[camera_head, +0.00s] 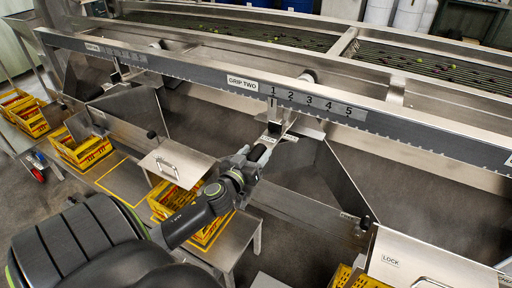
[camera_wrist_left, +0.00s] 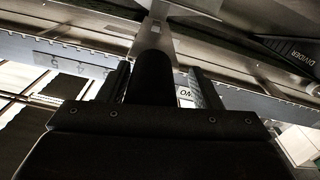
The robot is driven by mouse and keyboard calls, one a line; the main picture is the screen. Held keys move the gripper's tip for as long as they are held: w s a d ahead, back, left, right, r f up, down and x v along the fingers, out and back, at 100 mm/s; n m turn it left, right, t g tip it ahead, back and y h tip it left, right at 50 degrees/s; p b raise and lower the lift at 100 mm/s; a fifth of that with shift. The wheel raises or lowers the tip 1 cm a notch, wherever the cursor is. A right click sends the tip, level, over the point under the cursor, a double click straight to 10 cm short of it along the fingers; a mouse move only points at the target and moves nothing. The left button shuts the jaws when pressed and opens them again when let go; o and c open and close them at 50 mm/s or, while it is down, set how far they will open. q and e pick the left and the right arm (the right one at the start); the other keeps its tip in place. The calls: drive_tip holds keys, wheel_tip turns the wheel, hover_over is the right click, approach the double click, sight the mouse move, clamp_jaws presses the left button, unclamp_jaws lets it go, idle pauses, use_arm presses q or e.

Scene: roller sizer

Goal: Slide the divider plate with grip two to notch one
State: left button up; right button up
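The GRIP TWO label (camera_head: 242,83) and a scale plate (camera_head: 311,105) numbered 1 to 5 sit on the long notched rail (camera_head: 190,72). A metal bracket (camera_head: 276,117) hangs below the rail, under about numerals 1 and 2. The exact notch is too small to tell. Sloping metal plates (camera_head: 345,180) stand below; which one the bracket carries is unclear. My left gripper (camera_head: 262,150) is at the bracket's lower end. In the left wrist view, a dark round grip (camera_wrist_left: 153,75) stands between its two fingers, with gaps showing on both sides. My right gripper is out of view.
Yellow crates (camera_head: 83,150) stand on low benches under the chutes. A metal cover with a handle (camera_head: 174,163) is left of my arm. A panel marked LOCK (camera_head: 390,261) is at the lower right. Roller beds with small fruit (camera_head: 430,67) run behind the rail.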

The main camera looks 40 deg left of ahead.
use_arm(q)
drive_tip(key=shift+d, duration=0.15)
drive_tip(key=shift+s, duration=0.1)
drive_tip(key=shift+s+d+f, duration=0.1)
drive_tip(key=shift+s, duration=0.25)
drive_tip(key=b+v, duration=0.5)
drive_tip(key=v, duration=1.1)
drive_tip(key=shift+s, duration=0.3)
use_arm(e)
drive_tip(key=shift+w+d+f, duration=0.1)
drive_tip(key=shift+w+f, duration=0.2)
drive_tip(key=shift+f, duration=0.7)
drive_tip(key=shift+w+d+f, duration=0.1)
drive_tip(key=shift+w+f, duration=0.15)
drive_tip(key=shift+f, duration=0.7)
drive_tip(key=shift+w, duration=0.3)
